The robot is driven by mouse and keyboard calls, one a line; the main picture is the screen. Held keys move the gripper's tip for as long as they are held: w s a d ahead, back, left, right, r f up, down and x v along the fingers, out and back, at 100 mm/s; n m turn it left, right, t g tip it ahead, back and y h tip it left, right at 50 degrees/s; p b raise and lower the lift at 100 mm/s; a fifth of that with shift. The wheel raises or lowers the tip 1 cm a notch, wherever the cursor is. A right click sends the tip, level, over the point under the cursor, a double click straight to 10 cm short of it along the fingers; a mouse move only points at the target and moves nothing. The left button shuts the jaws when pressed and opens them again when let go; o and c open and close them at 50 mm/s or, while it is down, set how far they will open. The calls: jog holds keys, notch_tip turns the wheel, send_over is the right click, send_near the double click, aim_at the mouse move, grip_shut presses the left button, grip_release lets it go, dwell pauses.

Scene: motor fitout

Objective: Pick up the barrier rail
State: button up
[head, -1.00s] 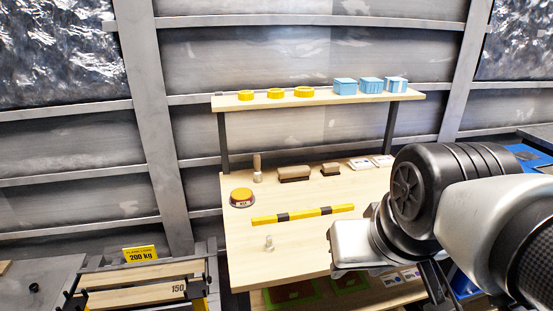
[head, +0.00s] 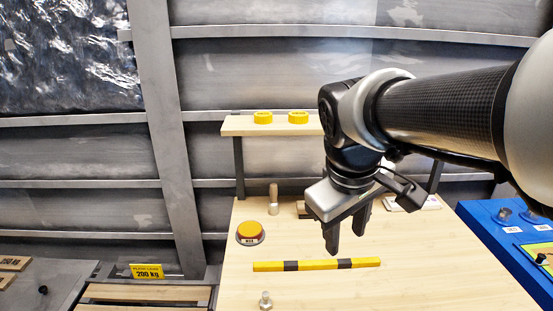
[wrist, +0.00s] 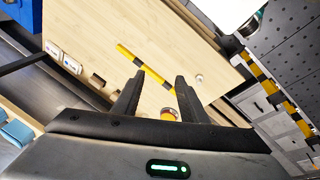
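The barrier rail (head: 317,265), a yellow bar with dark bands, lies flat across the wooden bench top (head: 350,292). In the wrist view the barrier rail (wrist: 146,66) lies beyond the fingertips, crossing the bench at a slant. My gripper (head: 347,244) is above the bench, just behind the rail's right half as seen from the head. Its two fingers point down, apart and empty. The wrist view also shows my gripper (wrist: 158,80) open, with nothing between the fingers. The gap between fingertips and rail cannot be judged exactly.
A yellow-orange button (head: 250,231) sits left of the rail. A metal bolt (head: 265,300) stands in front, and a wooden-handled tool (head: 273,199) stands behind. A shelf (head: 240,127) with yellow round pieces (head: 298,117) runs above. A blue table (head: 500,235) stands at right.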

jog(key=w+a+f+n+g+h+p, duration=0.1)
jog(key=w+a+f+n+g, duration=0.15)
jog(key=w+n, duration=0.45)
jog(key=n+h+p, duration=0.1)
jog(key=n+h, duration=0.1)
jog(key=n, duration=0.3)
send_near(316, 262)
jog(key=shift+s+d+f+g+b, duration=0.1)
jog(key=shift+d+f+g+b, duration=0.15)
jog(key=shift+f+b, duration=0.3)
jog(key=shift+d+f+g+b, duration=0.1)
jog(key=shift+d+f+b, duration=0.2)
jog(key=shift+f+b, duration=0.25)
jog(key=shift+w+b+x, duration=0.15)
jog(key=shift+b+x, duration=0.15)
jog(key=shift+x, duration=1.2)
jog(key=shift+w+b+x, duration=0.15)
jog(key=shift+b+x, duration=0.1)
jog(key=shift+x, duration=1.2)
grip_shut()
